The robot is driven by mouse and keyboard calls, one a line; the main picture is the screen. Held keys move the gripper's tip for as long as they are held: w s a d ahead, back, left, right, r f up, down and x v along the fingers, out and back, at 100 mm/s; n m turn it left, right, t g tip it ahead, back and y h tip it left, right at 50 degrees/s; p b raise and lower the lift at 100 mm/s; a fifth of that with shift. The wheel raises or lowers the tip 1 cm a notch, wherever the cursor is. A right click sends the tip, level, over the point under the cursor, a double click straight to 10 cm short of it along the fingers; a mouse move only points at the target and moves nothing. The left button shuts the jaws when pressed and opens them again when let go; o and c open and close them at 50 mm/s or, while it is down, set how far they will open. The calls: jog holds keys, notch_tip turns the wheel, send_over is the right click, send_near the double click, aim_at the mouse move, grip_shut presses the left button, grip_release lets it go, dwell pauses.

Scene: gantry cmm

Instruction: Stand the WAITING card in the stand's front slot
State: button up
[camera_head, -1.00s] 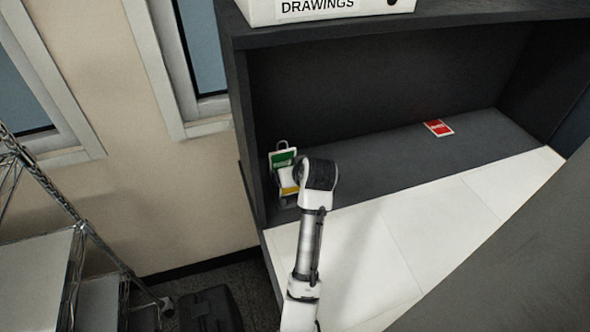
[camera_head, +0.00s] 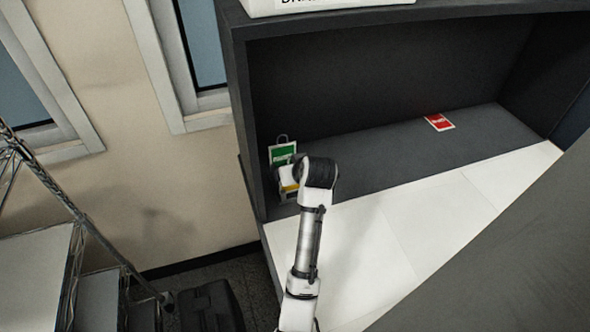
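A green card (camera_head: 283,154) stands upright at the left end of the dark shelf, in a stand with a wire loop above it. A yellow card (camera_head: 288,188) shows low in front of the green one, partly hidden by my wrist. Its wording is too small to read, and I cannot tell whether it sits in the front slot. My gripper (camera_head: 289,176) is at the yellow card, mostly hidden behind my wrist. Its fingers do not show clearly. The stand's base and slots are largely covered.
A red card (camera_head: 439,122) lies flat on the shelf (camera_head: 375,150) to the right. The shelf's left side wall (camera_head: 246,130) is close beside the stand. A white binder (camera_head: 330,5) lies on top. The white surface (camera_head: 440,205) in front is clear.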

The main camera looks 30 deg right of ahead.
jog(key=shift+f, duration=0.2)
jog(key=o, duration=1)
jog(key=shift+c, duration=0.6)
jog(key=shift+r, duration=0.1)
notch_tip(320, 180, up, 7)
jog(key=p, duration=0.1)
jog(key=shift+p, duration=0.3)
dwell(0.4)
